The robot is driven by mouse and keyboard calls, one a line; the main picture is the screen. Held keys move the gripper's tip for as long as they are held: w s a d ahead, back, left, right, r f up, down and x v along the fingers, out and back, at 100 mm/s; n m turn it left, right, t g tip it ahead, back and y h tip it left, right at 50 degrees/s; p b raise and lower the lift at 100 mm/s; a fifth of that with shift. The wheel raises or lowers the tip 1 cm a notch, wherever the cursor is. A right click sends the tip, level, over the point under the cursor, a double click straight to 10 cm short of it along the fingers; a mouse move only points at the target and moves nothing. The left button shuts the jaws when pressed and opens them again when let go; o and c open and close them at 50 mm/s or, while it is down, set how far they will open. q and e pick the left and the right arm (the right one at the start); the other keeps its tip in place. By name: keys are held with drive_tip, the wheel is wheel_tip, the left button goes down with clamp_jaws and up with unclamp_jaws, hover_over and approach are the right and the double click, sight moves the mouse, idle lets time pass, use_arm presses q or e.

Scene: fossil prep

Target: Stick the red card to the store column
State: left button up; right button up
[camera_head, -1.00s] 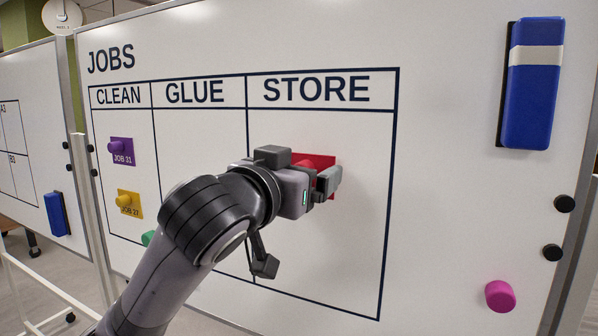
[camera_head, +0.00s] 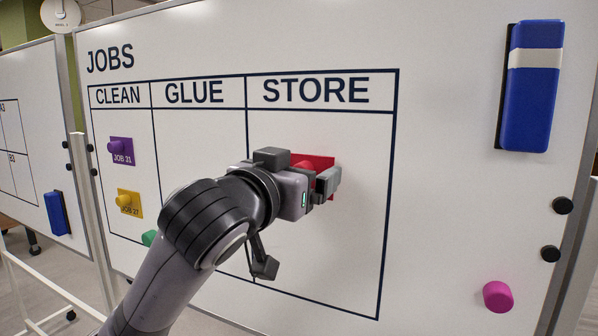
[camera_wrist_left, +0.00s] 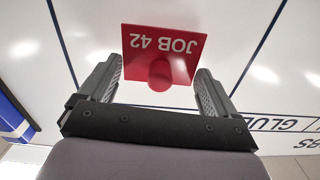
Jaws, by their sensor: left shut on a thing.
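The red card (camera_head: 322,162) is at the whiteboard's surface inside the STORE column (camera_head: 350,230), in its upper part below the heading. In the left wrist view the card (camera_wrist_left: 185,45) reads JOB 42 upside down and has a round red knob (camera_wrist_left: 161,75). The gripper hides much of the card in the head view. I cannot tell whether the card lies flat against the board. My right gripper is not in view.
A purple JOB 31 card (camera_head: 122,152) and a yellow JOB 27 card (camera_head: 130,204) are in the CLEAN column. A green knob (camera_head: 149,238) is partly behind my arm. A blue eraser (camera_head: 533,90), black magnets and a pink magnet (camera_head: 497,296) are at the right. The lower STORE column is bare.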

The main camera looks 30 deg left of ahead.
use_arm(q)
drive_tip(key=shift+w, duration=0.8)
idle(0.6)
drive_tip(key=o, duration=0.4)
drive_tip(key=shift+o, duration=0.2)
drive_tip(key=s, duration=0.7)
drive_tip(key=shift+d, duration=0.2)
